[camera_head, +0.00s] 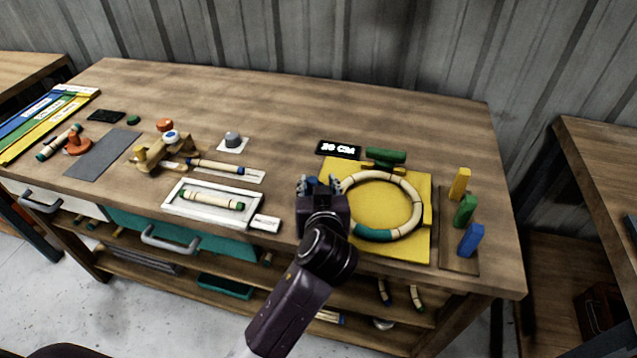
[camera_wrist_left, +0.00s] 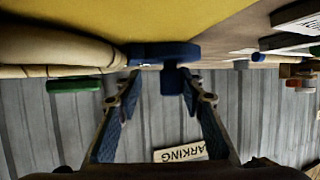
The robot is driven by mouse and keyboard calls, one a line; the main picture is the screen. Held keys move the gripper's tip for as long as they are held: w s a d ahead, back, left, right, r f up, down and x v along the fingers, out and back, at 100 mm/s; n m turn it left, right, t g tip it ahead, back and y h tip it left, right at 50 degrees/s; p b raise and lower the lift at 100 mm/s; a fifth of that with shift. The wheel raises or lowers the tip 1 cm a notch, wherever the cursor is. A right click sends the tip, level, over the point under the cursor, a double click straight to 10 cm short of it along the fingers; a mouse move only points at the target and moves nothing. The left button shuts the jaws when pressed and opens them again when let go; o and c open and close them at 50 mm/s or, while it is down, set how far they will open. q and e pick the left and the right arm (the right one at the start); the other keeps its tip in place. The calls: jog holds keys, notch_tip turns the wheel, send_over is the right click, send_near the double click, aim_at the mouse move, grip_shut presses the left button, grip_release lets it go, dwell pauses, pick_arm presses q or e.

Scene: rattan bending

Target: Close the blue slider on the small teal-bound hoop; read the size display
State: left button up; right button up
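The cane hoop (camera_head: 418,193) with a teal-bound part at its front lies on a yellow mat (camera_head: 425,245). The blue slider (camera_head: 312,181) is at the hoop's left side, mostly hidden by my left gripper (camera_head: 320,184). In the left wrist view the blue slider (camera_wrist_left: 160,52) sits against the hoop's pale cane (camera_wrist_left: 60,50). Its blue stub stands between the spread fingers of my left gripper (camera_wrist_left: 160,85), with a gap at the left finger; contact at the right finger is unclear. The black size display (camera_head: 338,149) seems to read "20 CM".
A green slider (camera_head: 385,156) stands behind the hoop. Yellow, green and blue blocks (camera_head: 465,210) stand on a strip at the right. A white tray (camera_head: 211,204) with a cane piece and a wooden fixture (camera_head: 165,158) are left of my gripper. The table's back is clear.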

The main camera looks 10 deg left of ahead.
pick_arm(q)
jog(key=v, duration=0.7)
jog(key=shift+s+d, duration=0.1)
jog(key=shift+s, duration=0.15)
dwell(0.3)
